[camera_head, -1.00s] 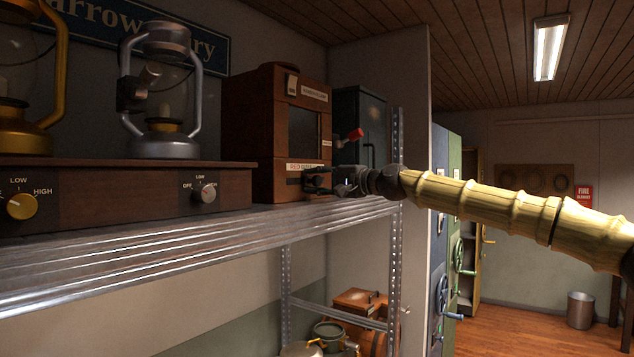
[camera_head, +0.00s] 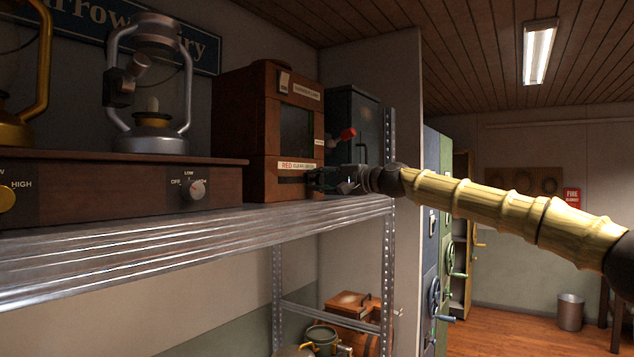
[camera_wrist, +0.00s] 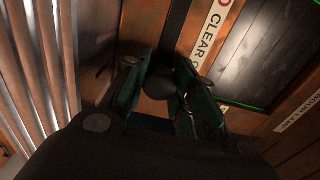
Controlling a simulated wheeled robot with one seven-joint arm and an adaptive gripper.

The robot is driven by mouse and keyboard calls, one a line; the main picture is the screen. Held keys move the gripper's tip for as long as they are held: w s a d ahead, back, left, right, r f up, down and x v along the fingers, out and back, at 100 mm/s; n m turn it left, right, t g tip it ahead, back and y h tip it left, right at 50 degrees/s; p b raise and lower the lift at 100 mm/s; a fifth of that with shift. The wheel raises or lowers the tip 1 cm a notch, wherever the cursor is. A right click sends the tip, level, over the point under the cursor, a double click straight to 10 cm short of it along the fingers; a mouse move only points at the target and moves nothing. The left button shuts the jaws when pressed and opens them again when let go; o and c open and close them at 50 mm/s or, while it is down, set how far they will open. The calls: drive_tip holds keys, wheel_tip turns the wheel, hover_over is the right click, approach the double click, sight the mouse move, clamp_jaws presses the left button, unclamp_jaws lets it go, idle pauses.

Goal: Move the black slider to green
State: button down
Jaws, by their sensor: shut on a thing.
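A wooden box (camera_head: 243,130) stands on the metal shelf. Its lower front carries a white label (camera_head: 297,166) starting with RED, then CLEAR and what seems to be GREEN. A dark window (camera_head: 297,130) sits above it, and in the wrist view its panel (camera_wrist: 265,50) shows a thin green edge. My gripper (camera_head: 318,182) is at the right end of the slot below the label. In the wrist view its fingers (camera_wrist: 160,95) are shut around a round black slider knob (camera_wrist: 160,83). The fingers hide the slider's exact position against the label.
A long wooden unit with a dial (camera_head: 193,190) and lanterns (camera_head: 150,90) stands left of the box. A dark cabinet (camera_head: 358,125) is behind it at right, with a red-tipped lever (camera_head: 347,134) beside the box. The shelf edge (camera_head: 150,240) runs below.

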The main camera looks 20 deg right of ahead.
drive_tip(key=c, duration=1.4)
unclamp_jaws()
drive_tip(key=shift+w+d, duration=0.1)
drive_tip(key=shift+d, duration=0.15)
drive_tip(key=shift+o, duration=1.4)
drive_tip(key=shift+d, duration=0.2)
drive_tip(key=shift+a, duration=0.2)
drive_tip(key=shift+s+d, duration=0.1)
drive_tip(key=shift+s, duration=0.1)
drive_tip(key=v, duration=1.1)
drive_tip(key=shift+s+d, duration=0.15)
drive_tip(key=shift+d, duration=0.25)
drive_tip(key=shift+f, duration=0.1)
